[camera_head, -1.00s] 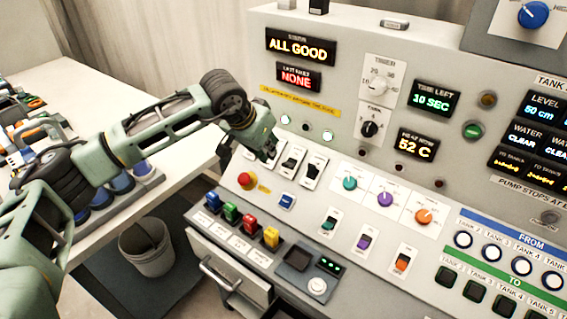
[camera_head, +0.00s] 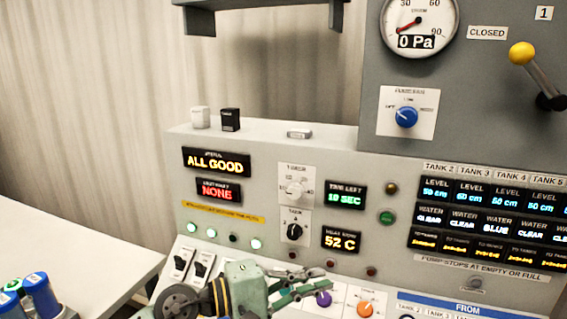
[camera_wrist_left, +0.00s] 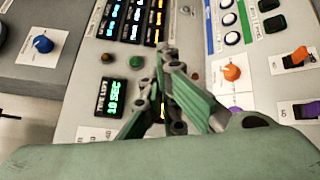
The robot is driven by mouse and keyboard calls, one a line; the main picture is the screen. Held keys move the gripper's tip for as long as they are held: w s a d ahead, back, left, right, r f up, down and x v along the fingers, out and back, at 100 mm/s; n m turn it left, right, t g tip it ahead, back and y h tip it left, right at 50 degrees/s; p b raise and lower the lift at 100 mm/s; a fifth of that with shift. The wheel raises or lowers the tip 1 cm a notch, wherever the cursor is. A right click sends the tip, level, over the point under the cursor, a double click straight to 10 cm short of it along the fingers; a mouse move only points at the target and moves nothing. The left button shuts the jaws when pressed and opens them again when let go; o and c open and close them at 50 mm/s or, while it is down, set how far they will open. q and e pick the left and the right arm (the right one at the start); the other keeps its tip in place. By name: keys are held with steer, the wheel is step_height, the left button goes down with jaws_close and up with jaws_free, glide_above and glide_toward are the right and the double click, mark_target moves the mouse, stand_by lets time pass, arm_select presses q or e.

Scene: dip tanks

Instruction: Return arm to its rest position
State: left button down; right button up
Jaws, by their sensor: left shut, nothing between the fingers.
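My left gripper (camera_head: 318,281) is green and dark and shows at the bottom of the head view, in front of the lower control panel beside the purple knob (camera_head: 324,299). Its fingers are together with nothing between them. The wrist view shows the same closed fingers (camera_wrist_left: 163,62) over the panel, between the green time display (camera_wrist_left: 113,97) and the orange knob (camera_wrist_left: 232,73). I cannot tell a clear gap or contact between fingers and panel. My right gripper is not in view.
The grey console (camera_head: 265,136) fills the right side, with lit displays reading ALL GOOD and NONE. A pressure gauge (camera_head: 417,20) and a yellow-knobbed lever (camera_head: 522,53) are on the upper box. A white table (camera_head: 75,251) with blue cylinders (camera_head: 41,292) stands at left.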

arm_select(q)
step_height(320, 180, up, 6)
steer(key=a+n+t+h, duration=0.2)
steer(key=n+t, duration=0.5)
steer(key=n, duration=0.6)
steer(key=w+a+f+n+t+y, duration=0.15)
steer(key=a+n+t+y, duration=0.6)
steer(key=n, duration=0.85)
steer(key=s+a+f+n+g+y, duration=0.25)
steer(key=a+f+n+y, duration=0.4)
steer(key=f+n, duration=0.35)
steer(key=s+a+f+n+g+y, duration=0.2)
steer(key=a+f+n+g+y, duration=0.25)
steer(key=a+f+n, duration=0.6)
steer(key=s+f+n+g, duration=0.5)
steer(key=s+f+n, duration=0.2)
steer(key=s, duration=0.6)
steer(key=s+f+n+g, duration=0.5)
steer(key=s+f+n, duration=0.15)
steer(key=s, duration=0.55)
step_height(320, 180, down, 24)
steer(key=d+f+g, duration=0.1)
steer(key=s+a+f+m+g, duration=0.1)
steer(key=s+a+f, duration=0.2)
steer(key=s+f, duration=1.5)
